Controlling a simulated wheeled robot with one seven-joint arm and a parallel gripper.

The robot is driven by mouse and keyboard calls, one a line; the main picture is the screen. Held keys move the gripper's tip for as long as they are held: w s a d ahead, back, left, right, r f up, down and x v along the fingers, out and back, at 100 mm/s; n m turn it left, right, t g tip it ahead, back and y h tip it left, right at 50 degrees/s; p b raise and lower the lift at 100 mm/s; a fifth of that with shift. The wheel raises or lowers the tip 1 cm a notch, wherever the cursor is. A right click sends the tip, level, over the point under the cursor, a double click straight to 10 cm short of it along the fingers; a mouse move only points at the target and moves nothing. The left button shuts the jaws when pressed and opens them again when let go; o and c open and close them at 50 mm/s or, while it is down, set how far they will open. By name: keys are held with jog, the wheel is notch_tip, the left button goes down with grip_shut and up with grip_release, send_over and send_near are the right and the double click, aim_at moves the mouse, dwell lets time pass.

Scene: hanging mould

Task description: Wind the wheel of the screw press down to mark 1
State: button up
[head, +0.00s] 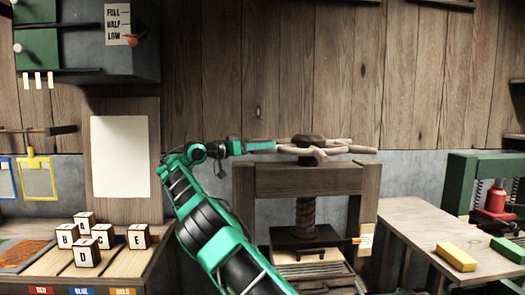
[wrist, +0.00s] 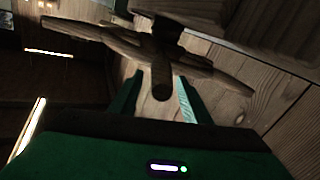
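The screw press (head: 247,188) stands right of centre in the head view, a wooden frame with a vertical screw (head: 306,215) and a dark pressing plate (head: 300,239) low in it. Its spoked wooden wheel (head: 325,151) sits on top and also shows in the wrist view (wrist: 200,66). A pale mark card (head: 366,241) with an orange pointer beside it is on the right post; its marks are too small to read. My gripper (head: 277,146) reaches the wheel's left side. In the wrist view its two fingers (wrist: 160,100) stand apart, with a spoke end between them and gaps visible on both sides.
Several lettered cubes (head: 88,258) stand on the left bench. A table (head: 405,225) at right holds a yellow block (head: 456,257) and a green block (head: 508,250). A green-framed press (head: 465,180) stands at far right. Wall space above the wheel is clear.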

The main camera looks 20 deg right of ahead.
jog(key=shift+a, duration=0.1)
jog(key=shift+a, duration=1.95)
jog(key=a, duration=0.6)
jog(key=shift+s+a, duration=0.4)
